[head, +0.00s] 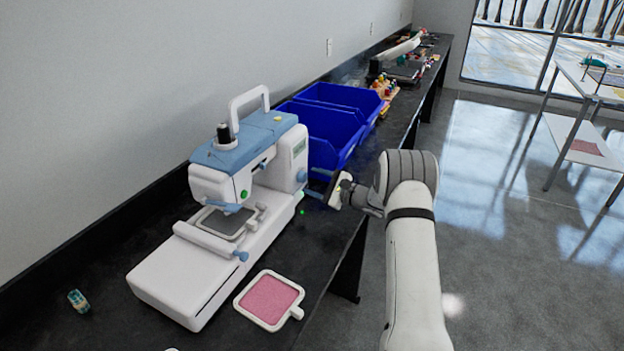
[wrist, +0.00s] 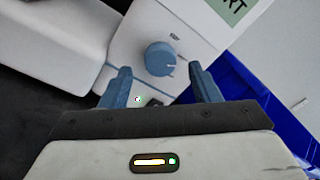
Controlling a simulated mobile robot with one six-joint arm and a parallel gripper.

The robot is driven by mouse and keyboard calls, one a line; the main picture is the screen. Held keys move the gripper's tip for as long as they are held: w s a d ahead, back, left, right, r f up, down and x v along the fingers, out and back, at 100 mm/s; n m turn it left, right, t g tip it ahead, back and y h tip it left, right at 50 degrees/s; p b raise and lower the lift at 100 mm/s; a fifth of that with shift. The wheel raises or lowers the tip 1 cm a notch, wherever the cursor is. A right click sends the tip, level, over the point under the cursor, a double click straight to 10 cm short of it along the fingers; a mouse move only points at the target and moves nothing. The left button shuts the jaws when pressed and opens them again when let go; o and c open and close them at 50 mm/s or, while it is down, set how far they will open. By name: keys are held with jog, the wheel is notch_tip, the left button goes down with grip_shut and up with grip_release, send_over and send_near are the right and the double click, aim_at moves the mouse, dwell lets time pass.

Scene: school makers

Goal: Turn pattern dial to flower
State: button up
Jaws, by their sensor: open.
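The white and blue embroidery machine (head: 250,140) stands on the black counter. Its blue pattern dial (wrist: 160,59) shows in the wrist view on the white side panel, with a pale pointer line toward the right. A small mark sits above the dial, and part of a green display (wrist: 228,8) is at the top, its text cut off to "RT". My gripper (wrist: 160,84) is open, with one blue finger on each side below the dial. The fingers appear apart from the dial. In the head view my gripper (head: 318,190) reaches toward the machine's right side, near the dial (head: 302,176).
Two blue bins (head: 320,130) stand just behind the machine, close to my gripper. A pink hoop (head: 269,299) lies on the counter in front, and a small thread spool (head: 78,300) lies at left. Open floor (head: 500,230) is to the right.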

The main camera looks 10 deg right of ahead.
jog(key=shift+x, duration=0.95)
jog(key=shift+c, duration=0.4)
